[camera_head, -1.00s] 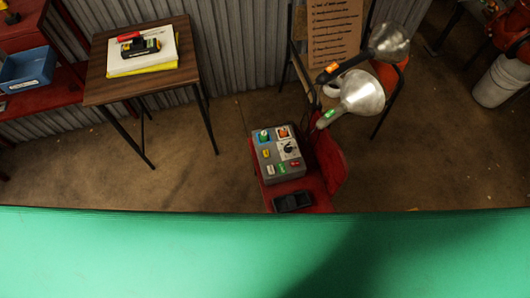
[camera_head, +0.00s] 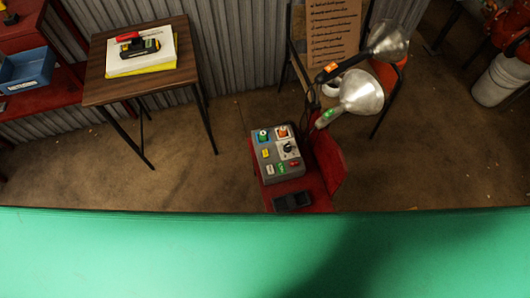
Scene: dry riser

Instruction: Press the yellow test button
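A grey control box (camera_head: 276,179) sits on a red stand (camera_head: 328,176) near the middle of the head view. A small yellow button (camera_head: 266,153) is on the left side of its top face. Around it are a blue-green control (camera_head: 262,135), an orange one (camera_head: 283,131), a dark knob (camera_head: 288,148), and a lower row of white, green and red ones. Whether the yellow button is pressed is too small to tell. Neither of my grippers is in view.
A black tray (camera_head: 292,201) lies in front of the box. Two lamp-like tools with silver cones (camera_head: 362,92) are right behind it. A wooden table (camera_head: 180,78) with papers and tools stands left. A white bucket (camera_head: 497,84) stands far right. Concrete floor is open on both sides.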

